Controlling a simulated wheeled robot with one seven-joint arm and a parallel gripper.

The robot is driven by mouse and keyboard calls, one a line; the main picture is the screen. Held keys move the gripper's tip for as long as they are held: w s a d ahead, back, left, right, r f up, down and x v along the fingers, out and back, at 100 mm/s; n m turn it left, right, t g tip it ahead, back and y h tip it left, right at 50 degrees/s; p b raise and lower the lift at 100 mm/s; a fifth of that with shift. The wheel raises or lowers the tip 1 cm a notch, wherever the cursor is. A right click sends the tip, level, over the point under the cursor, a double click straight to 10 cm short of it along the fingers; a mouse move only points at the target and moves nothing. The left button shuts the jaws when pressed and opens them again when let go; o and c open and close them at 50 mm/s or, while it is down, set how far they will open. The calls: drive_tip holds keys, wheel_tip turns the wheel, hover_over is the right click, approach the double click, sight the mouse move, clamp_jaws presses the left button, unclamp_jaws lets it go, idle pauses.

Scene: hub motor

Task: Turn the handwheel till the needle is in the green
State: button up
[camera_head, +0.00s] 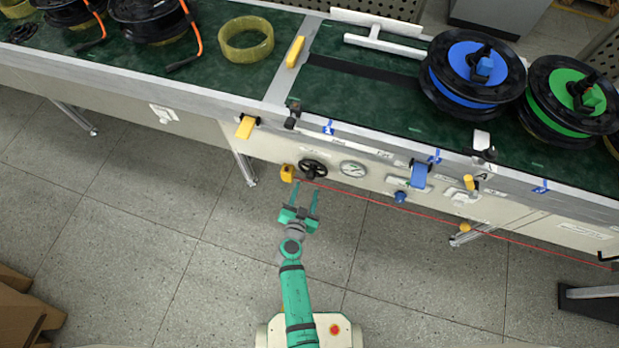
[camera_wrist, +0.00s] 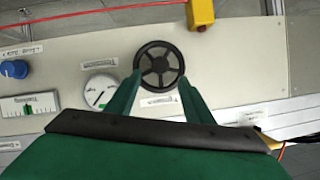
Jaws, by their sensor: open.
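The black spoked handwheel (camera_head: 312,168) is on the front panel of the workbench. In the wrist view the handwheel (camera_wrist: 159,65) sits just beyond and between my fingertips. A round white gauge (camera_head: 352,169) is right of the wheel in the head view; the wrist view shows the gauge (camera_wrist: 100,91) on the left. My green gripper (camera_head: 306,188) is open and empty, pointing at the panel below the wheel. In the wrist view my gripper (camera_wrist: 158,82) has its fingers apart; contact with the rim cannot be told.
A yellow box (camera_head: 287,173) is close left of the wheel. A blue knob (camera_head: 400,197) is right of the gauge. A red cord (camera_head: 400,212) runs along the panel's front. Spools (camera_head: 455,98) stand on the bench.

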sight(310, 178)
drive_tip(key=x, duration=0.8)
drive_tip(key=c, duration=1.1)
